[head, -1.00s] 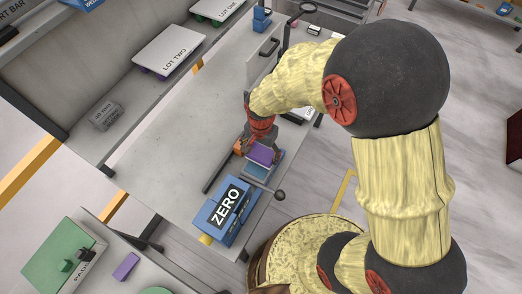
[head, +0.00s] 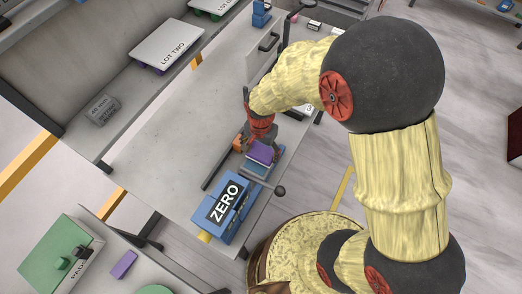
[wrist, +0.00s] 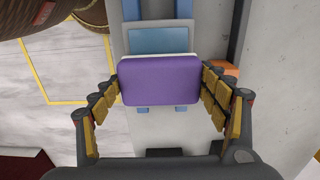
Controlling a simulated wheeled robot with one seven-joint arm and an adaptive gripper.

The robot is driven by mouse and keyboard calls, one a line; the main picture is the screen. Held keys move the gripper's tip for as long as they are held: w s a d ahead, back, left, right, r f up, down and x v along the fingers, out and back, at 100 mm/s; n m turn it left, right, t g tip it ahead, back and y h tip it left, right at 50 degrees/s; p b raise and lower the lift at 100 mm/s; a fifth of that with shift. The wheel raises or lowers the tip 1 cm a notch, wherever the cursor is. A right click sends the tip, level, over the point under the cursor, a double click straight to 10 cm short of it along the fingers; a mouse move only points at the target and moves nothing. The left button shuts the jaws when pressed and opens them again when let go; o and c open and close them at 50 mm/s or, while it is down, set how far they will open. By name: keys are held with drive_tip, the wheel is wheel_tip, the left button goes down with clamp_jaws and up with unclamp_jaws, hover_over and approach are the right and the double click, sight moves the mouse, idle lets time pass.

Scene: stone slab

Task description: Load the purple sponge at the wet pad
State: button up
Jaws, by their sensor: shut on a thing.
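A purple sponge (wrist: 160,80) with a pale layer along its far edge is gripped between the two fingers of my gripper (wrist: 160,88). In the head view the purple sponge (head: 263,151) shows just below my gripper (head: 260,143). A flat blue pad (wrist: 158,40), which looks like the wet pad, lies just beyond the sponge in the wrist view. The sponge hides what is directly beneath it, and I cannot tell whether it touches anything below.
A blue block marked ZERO (head: 228,208) stands close by on the grey slab (head: 165,150). A dark rail runs beside the pad. Another purple piece (head: 124,264) and a green box (head: 58,252) are on the lower-left table. The slab's middle is clear.

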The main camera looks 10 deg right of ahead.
sight(261, 151)
drive_tip(key=shift+f, duration=0.55)
idle(1.4)
drive_tip(key=shift+r+p, duration=2.35)
drive_tip(key=shift+r, duration=1.2)
